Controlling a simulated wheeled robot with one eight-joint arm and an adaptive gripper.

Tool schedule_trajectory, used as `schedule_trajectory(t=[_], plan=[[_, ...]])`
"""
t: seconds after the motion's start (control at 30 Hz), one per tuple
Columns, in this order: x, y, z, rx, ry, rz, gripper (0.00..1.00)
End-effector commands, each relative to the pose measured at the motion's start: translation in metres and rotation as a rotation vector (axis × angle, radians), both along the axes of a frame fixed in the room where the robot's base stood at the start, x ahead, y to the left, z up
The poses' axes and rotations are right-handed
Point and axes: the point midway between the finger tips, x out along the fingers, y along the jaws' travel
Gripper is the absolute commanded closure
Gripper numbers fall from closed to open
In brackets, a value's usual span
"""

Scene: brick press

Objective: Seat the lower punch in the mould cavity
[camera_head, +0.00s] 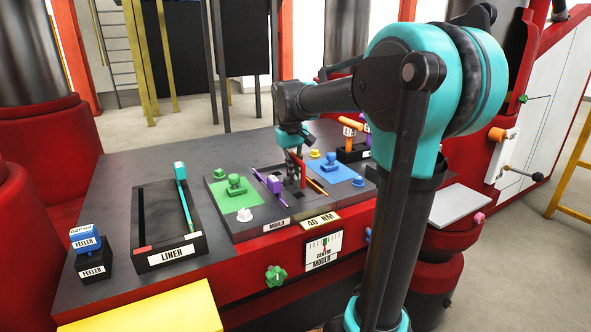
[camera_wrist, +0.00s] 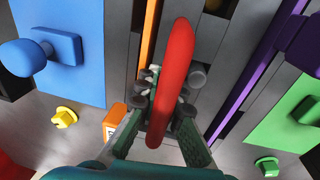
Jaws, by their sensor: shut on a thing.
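My gripper (camera_head: 298,163) is over the middle of the mould (camera_head: 254,228); it also shows in the wrist view (camera_wrist: 167,95). It is shut on an upright red handle (camera_head: 302,173), which looks to belong to the lower punch. In the wrist view the red handle (camera_wrist: 176,65) stands between my two fingers. The mould cavity appears to be the dark opening (camera_head: 292,189) just below my gripper. The punch's lower end is hidden, so I cannot tell whether it is inside the cavity or above it.
A green plate (camera_head: 238,208) with a knob lies left of the cavity, a blue plate (camera_head: 337,168) right. A purple strip (camera_wrist: 272,62) and an orange strip (camera_wrist: 148,35) flank the middle. The liner tray (camera_head: 200,248) and feeler block (camera_head: 94,267) stand further left.

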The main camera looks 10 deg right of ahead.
Motion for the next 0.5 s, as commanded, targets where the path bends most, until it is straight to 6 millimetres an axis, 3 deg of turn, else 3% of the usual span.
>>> schedule_trajectory(t=[0.5], plan=[[0.0, 0.0, -0.021, 0.0, 0.0, 0.0, 1.0]])
